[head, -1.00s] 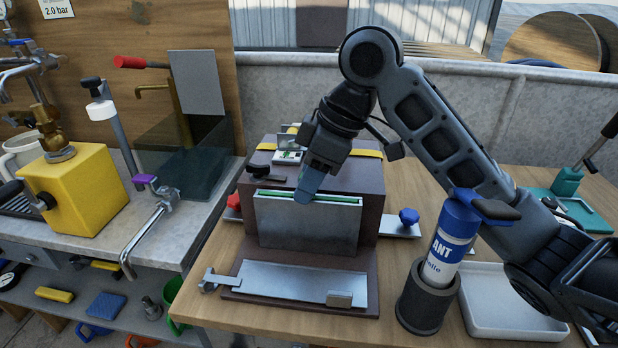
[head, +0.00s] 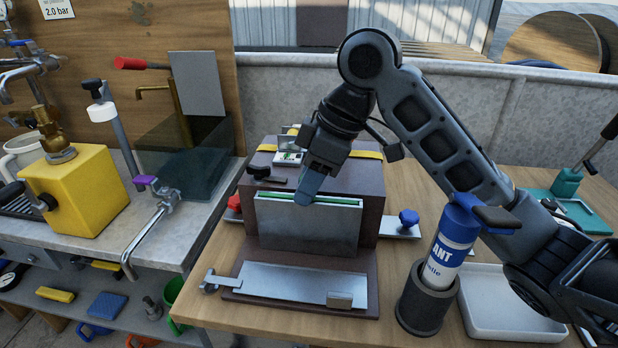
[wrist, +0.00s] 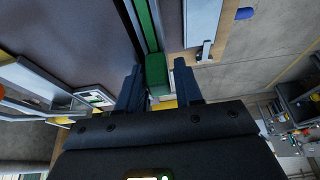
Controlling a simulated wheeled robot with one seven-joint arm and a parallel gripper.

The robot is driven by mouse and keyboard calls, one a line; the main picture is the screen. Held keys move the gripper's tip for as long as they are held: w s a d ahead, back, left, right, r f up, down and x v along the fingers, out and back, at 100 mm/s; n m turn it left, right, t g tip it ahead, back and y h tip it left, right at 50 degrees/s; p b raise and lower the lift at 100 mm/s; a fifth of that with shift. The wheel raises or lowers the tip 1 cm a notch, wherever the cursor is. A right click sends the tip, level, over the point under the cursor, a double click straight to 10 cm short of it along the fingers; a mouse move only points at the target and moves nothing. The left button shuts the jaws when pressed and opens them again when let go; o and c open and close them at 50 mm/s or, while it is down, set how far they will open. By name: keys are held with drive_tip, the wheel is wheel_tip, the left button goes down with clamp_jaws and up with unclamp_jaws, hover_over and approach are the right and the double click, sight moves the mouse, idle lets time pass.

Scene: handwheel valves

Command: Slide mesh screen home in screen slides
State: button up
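A brown housing (head: 370,205) stands on the wooden table with a steel plate (head: 308,228) on its front. The green edge (head: 275,195) of what looks like the mesh screen shows in a slot behind the plate's top. The mesh itself is hidden. In the wrist view the green edge (wrist: 149,22) ends near a green block (wrist: 157,72). My gripper (head: 307,192) points down at this top edge. In the wrist view its fingers (wrist: 158,85) are apart, either side of the green block, with gaps visible. I cannot tell how deep the block sits between them.
A steel tray plate (head: 290,282) lies before the housing. A blue-labelled can (head: 452,240) in a dark holder and a white tray (head: 500,305) stand right. A blue knob (head: 408,217) juts beside the housing. A workbench with a yellow box (head: 80,190) is at left.

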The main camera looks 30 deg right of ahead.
drive_tip(key=shift+o, duration=1.4)
drive_tip(key=shift+w+d+r+p, duration=0.1)
drive_tip(key=shift+d+r+p, duration=0.1)
drive_tip(key=shift+r+p, duration=0.45)
drive_tip(key=shift+a+r+p, duration=0.1)
drive_tip(key=shift+r+p, duration=2.45)
drive_tip(key=shift+r, duration=0.65)
drive_tip(key=shift+c, duration=0.3)
